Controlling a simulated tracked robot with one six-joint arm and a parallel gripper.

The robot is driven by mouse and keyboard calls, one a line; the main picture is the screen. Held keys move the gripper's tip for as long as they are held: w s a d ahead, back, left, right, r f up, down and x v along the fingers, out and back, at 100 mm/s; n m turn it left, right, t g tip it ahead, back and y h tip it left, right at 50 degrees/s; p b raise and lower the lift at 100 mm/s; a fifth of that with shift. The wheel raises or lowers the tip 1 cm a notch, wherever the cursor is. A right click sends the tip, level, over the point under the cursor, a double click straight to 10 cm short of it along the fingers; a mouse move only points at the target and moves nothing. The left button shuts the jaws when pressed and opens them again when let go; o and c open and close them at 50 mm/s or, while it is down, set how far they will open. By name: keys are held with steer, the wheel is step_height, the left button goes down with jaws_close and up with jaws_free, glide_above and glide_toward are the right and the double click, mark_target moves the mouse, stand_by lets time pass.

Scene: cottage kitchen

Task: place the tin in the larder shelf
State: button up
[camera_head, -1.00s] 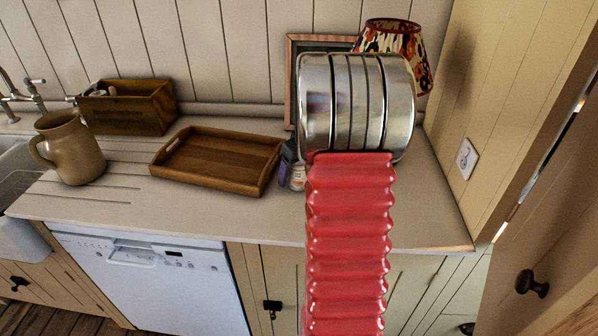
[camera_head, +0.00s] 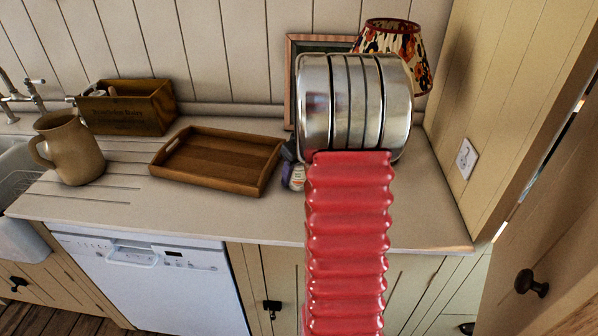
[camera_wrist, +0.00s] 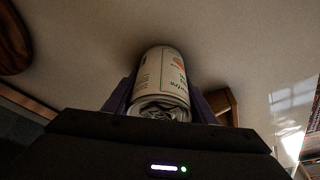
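The tin (camera_wrist: 165,75) is pale with printed label text and a metal end with a ring pull. In the wrist view it lies between the two dark purple fingers of my gripper (camera_wrist: 162,88), which press close along both sides with no clear gap. The pale worktop is behind it; whether the tin touches it I cannot tell. In the head view my red arm and silver joint hide most of the gripper; a small pale and purple patch, the tin (camera_head: 298,178) by a finger, shows at the arm's left. I cannot make out a larder shelf.
A wooden tray (camera_head: 222,183) lies left of my arm on the worktop (camera_head: 130,206). A brown jug (camera_head: 72,150) and wooden box (camera_head: 128,110) stand further left. A frame (camera_head: 291,75) and patterned lampshade (camera_head: 400,42) are behind my arm. A cupboard front with dark knob (camera_head: 531,284) is at right.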

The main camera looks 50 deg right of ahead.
steer(key=c, duration=0.9)
steer(key=shift+o, duration=0.2)
step_height(320, 180, up, 10)
steer(key=shift+r, duration=0.1)
stand_by(0.8)
